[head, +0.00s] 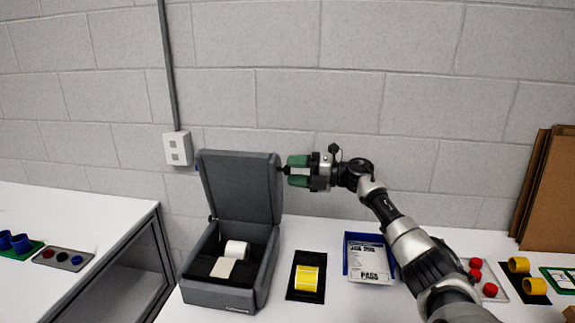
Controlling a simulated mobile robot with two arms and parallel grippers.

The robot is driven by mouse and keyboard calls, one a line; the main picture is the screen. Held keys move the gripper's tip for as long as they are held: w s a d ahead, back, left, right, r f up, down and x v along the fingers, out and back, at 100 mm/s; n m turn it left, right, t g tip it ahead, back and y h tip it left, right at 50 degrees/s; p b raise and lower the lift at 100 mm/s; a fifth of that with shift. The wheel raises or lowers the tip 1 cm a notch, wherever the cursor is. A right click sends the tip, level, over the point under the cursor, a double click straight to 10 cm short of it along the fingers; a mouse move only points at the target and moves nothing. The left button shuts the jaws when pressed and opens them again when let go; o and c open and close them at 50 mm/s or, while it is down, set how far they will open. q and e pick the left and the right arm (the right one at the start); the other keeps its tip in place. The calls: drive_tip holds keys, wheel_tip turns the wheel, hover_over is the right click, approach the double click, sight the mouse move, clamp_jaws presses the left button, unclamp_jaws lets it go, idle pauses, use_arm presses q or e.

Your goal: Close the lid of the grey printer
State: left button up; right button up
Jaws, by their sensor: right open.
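The grey printer (222,296) stands on the white table, left of the picture's middle. Its lid (240,188) is open and stands upright, leaning slightly back. A white paper roll (236,250) lies inside, with a strip of paper in front of it. My right gripper (286,171) is at the right edge of the raised lid, near its top, with its green fingers pointing left. The fingers are apart. I cannot tell whether they touch the lid. My left gripper is not in view.
Right of the printer are a yellow roll on a black mat (291,293) and a blue tray (347,271) with printed packs. Red and yellow parts lie farther right, with cardboard (550,195) against the wall. Another table (75,210) stands left, with a gap between.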

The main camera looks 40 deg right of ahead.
drive_tip(key=shift+x, duration=1.1)
clamp_jaws()
